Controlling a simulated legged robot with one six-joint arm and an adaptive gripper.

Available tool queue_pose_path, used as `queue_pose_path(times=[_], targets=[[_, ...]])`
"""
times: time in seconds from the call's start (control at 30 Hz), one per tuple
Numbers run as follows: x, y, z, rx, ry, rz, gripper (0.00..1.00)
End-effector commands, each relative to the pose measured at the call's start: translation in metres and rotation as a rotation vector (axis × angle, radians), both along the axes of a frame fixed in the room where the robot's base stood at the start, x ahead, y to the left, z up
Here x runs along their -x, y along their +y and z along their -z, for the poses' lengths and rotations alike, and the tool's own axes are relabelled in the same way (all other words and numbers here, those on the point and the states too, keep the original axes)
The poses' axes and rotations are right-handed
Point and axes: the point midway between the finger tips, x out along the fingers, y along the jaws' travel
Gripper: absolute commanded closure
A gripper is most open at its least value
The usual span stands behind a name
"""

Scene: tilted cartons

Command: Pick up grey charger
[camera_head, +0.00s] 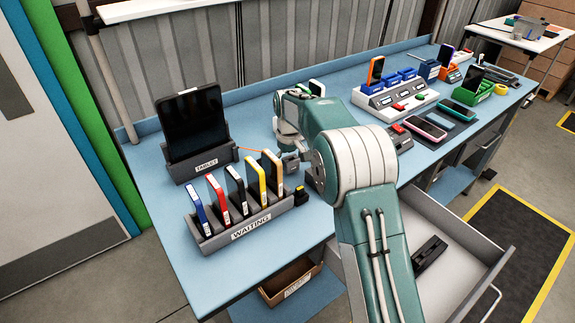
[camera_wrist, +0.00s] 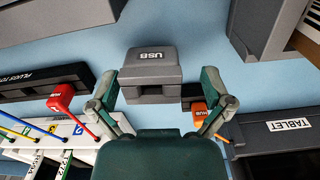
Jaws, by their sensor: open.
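The grey charger (camera_wrist: 151,66) is a small grey block marked USB, upper middle in the wrist view. It stands on the blue bench top. In the head view a small grey block (camera_head: 291,164) below my arm's end looks like it. My gripper (camera_wrist: 160,86) is open, with one teal finger on each side of the charger's near part in the picture. Contact between fingers and charger cannot be told. In the head view the fingers are mostly hidden by my arm.
A red plug (camera_wrist: 61,98) and an orange plug (camera_wrist: 199,113) lie close to the fingers. The tablet dock (camera_head: 178,170) and the WAITING rack (camera_head: 240,236) of coloured devices stand left of my arm. An open drawer (camera_head: 470,235) is below right.

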Motion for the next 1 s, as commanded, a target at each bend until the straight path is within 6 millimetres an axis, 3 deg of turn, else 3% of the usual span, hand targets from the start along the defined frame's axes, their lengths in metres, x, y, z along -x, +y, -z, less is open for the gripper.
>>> queue_pose_path(times=[0.2,0.4,0.77,1.0], targets=[[0.0,-0.001,0.0,0.0,-0.001,0.002,0.0],[0.0,0.002,0.001,0.003,-0.001,0.002,0.83],[0.0,0.001,0.002,0.001,0.003,0.002,0.84],[-0.001,0.001,-0.02,0.002,-0.002,0.002,0.84]])
